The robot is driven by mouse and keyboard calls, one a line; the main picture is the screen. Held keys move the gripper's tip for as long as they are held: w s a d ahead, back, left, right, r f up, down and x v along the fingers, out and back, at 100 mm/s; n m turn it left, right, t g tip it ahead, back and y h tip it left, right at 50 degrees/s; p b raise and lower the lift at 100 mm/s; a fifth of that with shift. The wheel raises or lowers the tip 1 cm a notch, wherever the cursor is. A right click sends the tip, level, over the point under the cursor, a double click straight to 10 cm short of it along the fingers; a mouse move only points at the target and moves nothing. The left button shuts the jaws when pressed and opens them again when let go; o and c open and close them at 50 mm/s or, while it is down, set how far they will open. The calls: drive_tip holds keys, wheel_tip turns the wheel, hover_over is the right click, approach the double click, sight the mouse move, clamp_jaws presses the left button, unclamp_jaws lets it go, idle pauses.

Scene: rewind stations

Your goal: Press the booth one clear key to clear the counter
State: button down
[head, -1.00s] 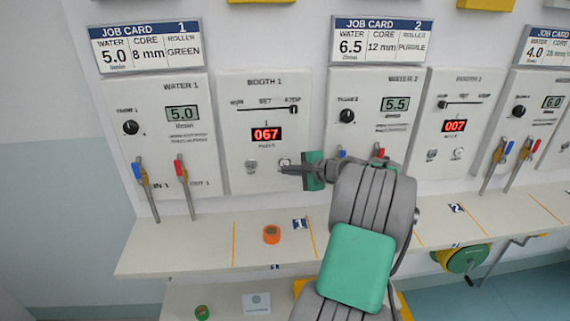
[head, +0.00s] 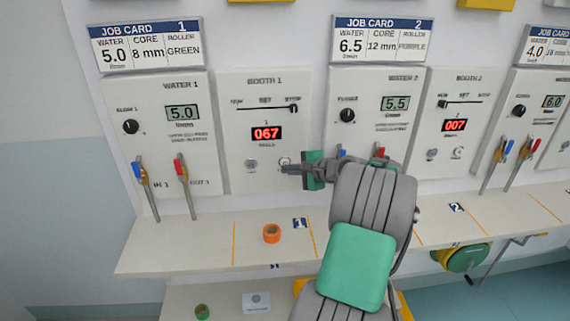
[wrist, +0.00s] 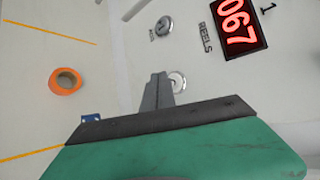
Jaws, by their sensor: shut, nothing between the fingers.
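The booth 1 panel (head: 290,90) shows a red counter reading 067 (head: 266,133), also in the wrist view (wrist: 237,20). Below the counter are two round keys, a left key (head: 251,164) and a right key (head: 285,161). Their labels are too small to read, so I cannot tell which is the clear key. My gripper (head: 284,169) is shut and empty, its tips at the right key. In the wrist view the fingertips (wrist: 158,76) partly cover the right key (wrist: 177,82), while the left key (wrist: 164,25) is uncovered. Whether the tips touch is unclear.
An orange ring (head: 271,233) lies on the shelf (head: 190,245) below booth 1. The water 1 panel (head: 155,110) with blue and red valve levers is to the left. The water 2 panel (head: 372,85) is to the right, its levers partly behind my arm.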

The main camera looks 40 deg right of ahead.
idle(0.8)
drive_tip(key=shift+w+d+p, duration=0.25)
drive_tip(key=shift+w+p, duration=0.1)
drive_tip(key=shift+p, duration=0.05)
drive_tip(key=shift+w+d+p, duration=0.2)
drive_tip(key=shift+w+p, duration=0.1)
drive_tip(key=shift+w, duration=0.05)
idle(0.4)
drive_tip(key=shift+s, duration=0.1)
drive_tip(key=shift+s+a, duration=0.45)
drive_tip(key=shift+s, duration=0.15)
drive_tip(key=s+a, duration=0.1)
drive_tip(key=s, duration=0.1)
drive_tip(key=s+a+p, duration=0.1)
drive_tip(key=s, duration=0.1)
drive_tip(key=shift+a, duration=0.4)
idle(0.7)
